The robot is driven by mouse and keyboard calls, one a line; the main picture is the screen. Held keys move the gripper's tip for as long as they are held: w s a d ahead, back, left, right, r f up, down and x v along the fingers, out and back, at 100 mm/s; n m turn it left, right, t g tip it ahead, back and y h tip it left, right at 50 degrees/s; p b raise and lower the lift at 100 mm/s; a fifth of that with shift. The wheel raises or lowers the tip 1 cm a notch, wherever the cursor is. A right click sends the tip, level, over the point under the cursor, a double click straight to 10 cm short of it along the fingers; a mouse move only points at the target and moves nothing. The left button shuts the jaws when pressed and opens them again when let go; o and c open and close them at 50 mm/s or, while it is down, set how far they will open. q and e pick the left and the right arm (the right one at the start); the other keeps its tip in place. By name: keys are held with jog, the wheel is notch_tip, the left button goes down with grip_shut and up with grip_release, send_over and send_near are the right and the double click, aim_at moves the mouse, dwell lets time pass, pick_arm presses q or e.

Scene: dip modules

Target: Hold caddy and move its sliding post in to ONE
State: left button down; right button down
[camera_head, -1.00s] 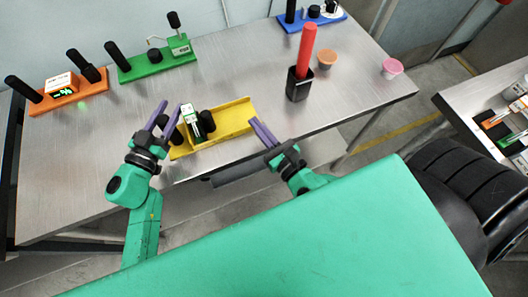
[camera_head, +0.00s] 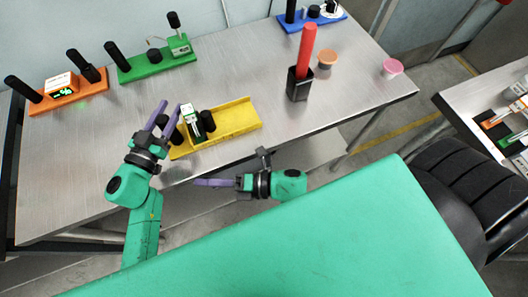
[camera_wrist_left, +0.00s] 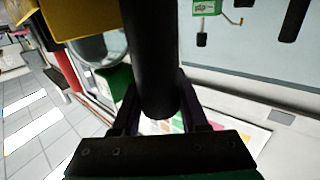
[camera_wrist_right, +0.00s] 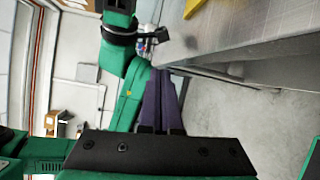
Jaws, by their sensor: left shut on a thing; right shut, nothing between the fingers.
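The yellow caddy (camera_head: 235,123) lies at the table's front edge, long and tray-like. It carries a small white-and-green box (camera_head: 190,113) and a short black post (camera_head: 208,121) beside it, near its left half. My left gripper (camera_head: 166,115) is shut on the black handle post at the caddy's left end; that handle (camera_wrist_left: 150,50) stands between the fingers in the left wrist view. My right gripper (camera_head: 197,182) is shut and empty, pointing left in front of the table edge, apart from the caddy. Its closed purple fingers also show in the right wrist view (camera_wrist_right: 161,85). Any marking ONE is unreadable.
An orange module (camera_head: 62,99) and a green module (camera_head: 150,66) stand at the back left, a blue one (camera_head: 298,22) at the back. A black holder with a red bar (camera_head: 305,50), an orange cup (camera_head: 327,58) and a pink cup (camera_head: 392,67) are right. The table middle is clear.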

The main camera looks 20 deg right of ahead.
pick_arm(q)
jog(key=c, duration=0.7)
grip_release()
jog(key=shift+o, duration=0.2)
pick_arm(e)
jog(key=d+f+m+h, duration=0.3)
jog(key=d+f+m, duration=0.2)
jog(key=f, duration=0.3)
jog(key=d+f+m+h, duration=0.3)
jog(key=d+f+m, duration=0.2)
jog(key=f, duration=0.4)
jog(key=d+f+m+t+h, duration=0.1)
jog(key=d+f+m+h, duration=0.1)
jog(key=d+f+m, duration=0.3)
notch_tip(320, 180, down, 4)
jog(key=shift+w+d+r+h, duration=0.2)
jog(key=shift+d+h, duration=0.1)
jog(key=shift+h, duration=0.1)
pick_arm(q)
notch_tip(320, 180, up, 8)
jog(key=p, duration=0.8)
jog(key=shift+f, duration=0.25)
pick_arm(e)
notch_tip(320, 180, up, 8)
jog(key=shift+r, duration=0.15)
